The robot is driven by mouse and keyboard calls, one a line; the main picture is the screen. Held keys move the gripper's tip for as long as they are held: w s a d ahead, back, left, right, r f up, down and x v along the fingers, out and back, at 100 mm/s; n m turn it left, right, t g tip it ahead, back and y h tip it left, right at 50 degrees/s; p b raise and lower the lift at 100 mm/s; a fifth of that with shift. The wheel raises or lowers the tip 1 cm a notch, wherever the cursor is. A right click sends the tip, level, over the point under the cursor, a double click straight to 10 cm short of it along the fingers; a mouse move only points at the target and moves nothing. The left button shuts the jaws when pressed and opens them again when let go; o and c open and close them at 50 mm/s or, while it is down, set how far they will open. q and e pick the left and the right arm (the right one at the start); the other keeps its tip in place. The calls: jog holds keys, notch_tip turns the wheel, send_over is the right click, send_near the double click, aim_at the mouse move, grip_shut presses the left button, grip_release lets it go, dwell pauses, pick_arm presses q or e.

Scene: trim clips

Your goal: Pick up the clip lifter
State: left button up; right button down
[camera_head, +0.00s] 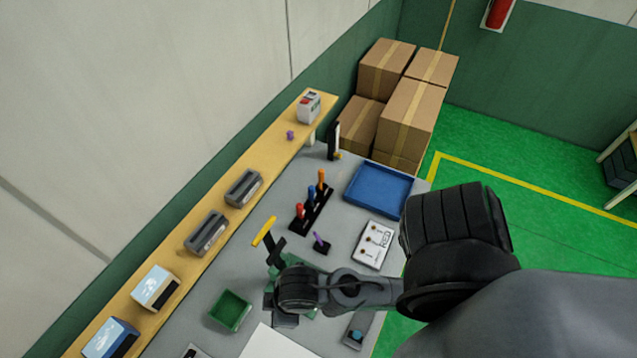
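A tool with a yellow handle (264,231), which may be the clip lifter, is near the left edge of the grey bench. My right gripper (272,242) comes in from the right, and its dark fingers meet the middle of the yellow handle. It looks shut on the handle, which lies tilted. The rest of the tool is hidden or too dark to make out. A small purple-handled tool (321,241) stands in a black base to the right of the gripper. My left gripper is out of view.
A black rack (309,212) holds red, blue and orange-handled tools. A blue tray (378,190), a white panel (374,244) and a green bin (230,311) are on the bench. A wooden shelf (220,210) with several devices runs along the wall. Cardboard boxes (410,110) stand behind.

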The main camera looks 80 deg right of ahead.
dwell(0.4)
jog(key=c, duration=0.8)
grip_release()
jog(key=shift+d, duration=0.1)
